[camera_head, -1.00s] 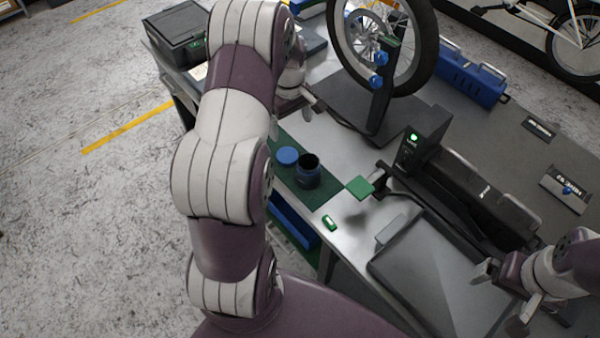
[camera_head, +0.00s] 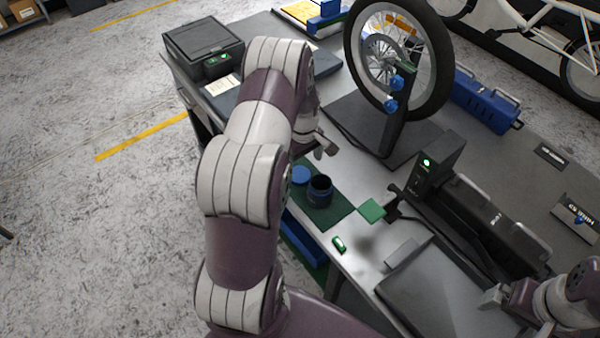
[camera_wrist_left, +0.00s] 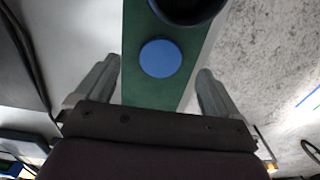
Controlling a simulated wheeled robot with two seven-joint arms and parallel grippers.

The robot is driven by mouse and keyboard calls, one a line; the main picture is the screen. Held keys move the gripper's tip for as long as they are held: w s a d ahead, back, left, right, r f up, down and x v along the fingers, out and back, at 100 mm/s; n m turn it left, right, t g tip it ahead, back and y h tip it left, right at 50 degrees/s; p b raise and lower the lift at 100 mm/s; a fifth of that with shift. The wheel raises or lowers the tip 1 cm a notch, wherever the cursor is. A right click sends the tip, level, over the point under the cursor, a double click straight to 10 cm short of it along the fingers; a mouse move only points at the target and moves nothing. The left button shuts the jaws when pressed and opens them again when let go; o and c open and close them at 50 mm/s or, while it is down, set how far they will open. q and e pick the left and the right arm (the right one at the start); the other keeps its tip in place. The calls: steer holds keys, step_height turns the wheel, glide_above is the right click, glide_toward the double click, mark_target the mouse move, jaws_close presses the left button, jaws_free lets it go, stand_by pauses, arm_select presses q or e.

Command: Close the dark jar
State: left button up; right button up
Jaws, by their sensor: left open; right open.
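The dark jar (camera_head: 319,192) stands upright and open-topped on a green mat (camera_head: 326,217), with no lid on it. A round blue lid (camera_head: 300,175) lies flat on the mat beside the jar. My left gripper (camera_head: 322,146) is open and empty, just beyond the lid and jar in the head view. In the left wrist view, the lid (camera_wrist_left: 160,58) shows between and ahead of the open fingers (camera_wrist_left: 157,85), and the jar (camera_wrist_left: 188,8) is cut off by the top edge. My right gripper (camera_head: 512,316) is open and empty at lower right, partly cut off.
A green square piece (camera_head: 372,210) and a small green item (camera_head: 339,244) are near the mat. A wheel on a stand (camera_head: 395,60) rises behind. A black charger-like unit (camera_head: 436,170) and a dark tray (camera_head: 440,290) are to the right. A blue bin (camera_head: 303,240) sits below the table edge.

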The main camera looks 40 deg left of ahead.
mark_target(300, 174)
arm_select(q)
steer(key=shift+f, duration=0.2)
steer(key=f+p, duration=0.1)
steer(key=f, duration=0.1)
steer(key=a+f, duration=0.1)
steer(key=f, duration=0.1)
steer(key=shift+f+p, duration=0.25)
steer(key=shift+p, duration=0.1)
steer(key=shift+f, duration=0.25)
steer(key=c, duration=1.1)
